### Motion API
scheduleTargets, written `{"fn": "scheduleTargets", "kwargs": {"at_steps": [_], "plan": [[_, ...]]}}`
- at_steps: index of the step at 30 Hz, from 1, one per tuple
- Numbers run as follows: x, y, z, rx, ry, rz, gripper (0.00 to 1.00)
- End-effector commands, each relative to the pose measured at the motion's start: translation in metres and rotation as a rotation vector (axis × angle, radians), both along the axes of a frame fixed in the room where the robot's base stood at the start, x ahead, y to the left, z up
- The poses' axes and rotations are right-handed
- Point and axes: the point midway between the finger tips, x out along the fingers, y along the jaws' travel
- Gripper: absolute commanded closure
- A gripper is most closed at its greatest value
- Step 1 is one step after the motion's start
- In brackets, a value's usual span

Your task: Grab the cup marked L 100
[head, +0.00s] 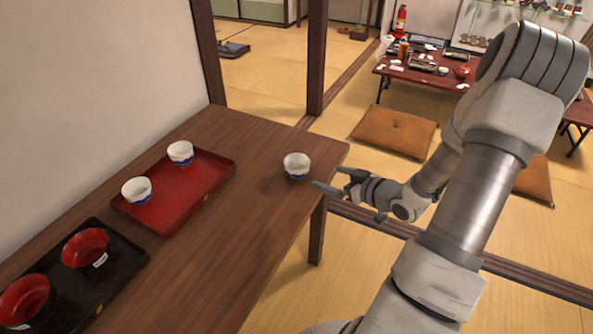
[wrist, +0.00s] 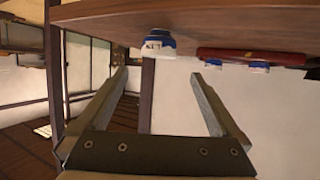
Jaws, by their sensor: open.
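A white cup with a blue base (head: 297,168) stands alone near the right end of the brown wooden table. My gripper (head: 329,178) is open and empty, just right of this cup, with its fingers pointing toward it. In the wrist view, which is upside down, this cup (wrist: 158,44) lies ahead between the lines of my open fingers (wrist: 158,77). It bears a small pale label with dark marks, too small to read surely. Two similar cups, one farther back (head: 180,154) and one nearer (head: 137,191), stand on a red tray (head: 215,177); no label shows on them in the head view.
A black tray (head: 125,262) with two red bowls, one (head: 85,248) and another (head: 24,299), lies at the front left. The tabletop between the lone cup and the red tray is clear. A wall borders the table's left side. Cushions and a low table (head: 420,75) are beyond.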

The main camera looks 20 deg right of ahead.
Motion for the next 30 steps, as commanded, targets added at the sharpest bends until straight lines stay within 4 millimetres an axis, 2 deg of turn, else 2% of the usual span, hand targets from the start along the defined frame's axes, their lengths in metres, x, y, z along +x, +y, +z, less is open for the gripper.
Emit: {"fn": "scheduleTargets", "kwargs": {"at_steps": [6, 12, 22, 30], "plan": [[0.044, 0.013, -0.022, 0.000, 0.001, 0.004, 0.00], [0.078, 0.023, -0.036, -0.001, 0.001, 0.003, 0.00], [0.103, 0.028, -0.047, -0.002, 0.003, 0.000, 0.00], [0.136, 0.037, -0.062, -0.002, 0.002, -0.001, 0.00]]}}
